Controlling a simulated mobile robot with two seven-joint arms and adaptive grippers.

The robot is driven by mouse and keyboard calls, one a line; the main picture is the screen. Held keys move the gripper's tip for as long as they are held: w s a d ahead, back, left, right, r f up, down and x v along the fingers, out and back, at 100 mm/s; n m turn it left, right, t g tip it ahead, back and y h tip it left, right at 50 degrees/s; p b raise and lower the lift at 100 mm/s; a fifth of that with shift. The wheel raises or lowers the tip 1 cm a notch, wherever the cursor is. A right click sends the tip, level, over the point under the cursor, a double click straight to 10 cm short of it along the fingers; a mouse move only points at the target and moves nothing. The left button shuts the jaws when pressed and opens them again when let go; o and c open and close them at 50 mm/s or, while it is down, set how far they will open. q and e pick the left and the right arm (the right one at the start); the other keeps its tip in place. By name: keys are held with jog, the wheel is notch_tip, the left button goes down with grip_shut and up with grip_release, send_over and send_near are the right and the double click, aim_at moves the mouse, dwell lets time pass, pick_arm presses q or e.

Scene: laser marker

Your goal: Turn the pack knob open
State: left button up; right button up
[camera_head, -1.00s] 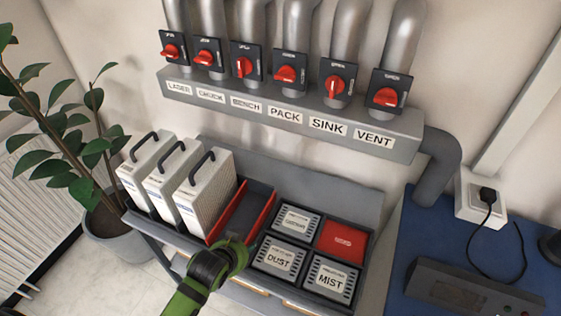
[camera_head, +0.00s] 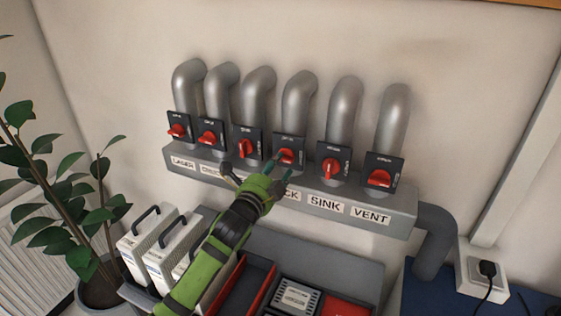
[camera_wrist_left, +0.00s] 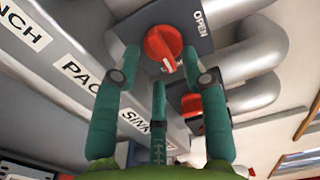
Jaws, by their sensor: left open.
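The red pack knob (camera_head: 287,155) sits on a dark square plate above the partly covered PACK label (camera_head: 291,195). In the left wrist view the pack knob (camera_wrist_left: 163,46) shows close up, on a plate with the word OPEN (camera_wrist_left: 201,24) near one edge. Its grip bar is turned away from that word. My left gripper (camera_head: 277,168) is open just in front of the knob. In the wrist view its teal fingers (camera_wrist_left: 166,68) are spread, with the knob between their tips; contact cannot be told. My right gripper is not in view.
The sink knob (camera_head: 331,169) is close on the right and the bench knob (camera_head: 247,149) on the left. Grey pipes (camera_head: 298,95) rise behind the knobs from a labelled grey duct (camera_head: 405,222). White filter cases (camera_head: 140,240) and a red-lined tray (camera_head: 252,280) lie below.

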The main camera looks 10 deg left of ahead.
aim_at(285, 157)
pick_arm(q)
jog(key=shift+w+d, duration=0.2)
jog(key=shift+w, duration=0.9)
grip_shut()
jog(key=shift+n, duration=0.3)
jog(key=n+p, duration=0.1)
jog(key=n, duration=0.2)
jog(key=shift+d+n, duration=0.1)
jog(key=shift+n, duration=0.3)
jog(key=n+p, duration=0.1)
jog(key=n, duration=0.3)
jog(key=shift+r+n, duration=0.1)
jog(key=shift+n, duration=0.2)
jog(key=n+p, duration=0.1)
jog(key=n, duration=0.3)
jog(key=shift+d, duration=0.1)
jog(key=shift+n+p, duration=0.5)
jog(key=shift+n, duration=2)
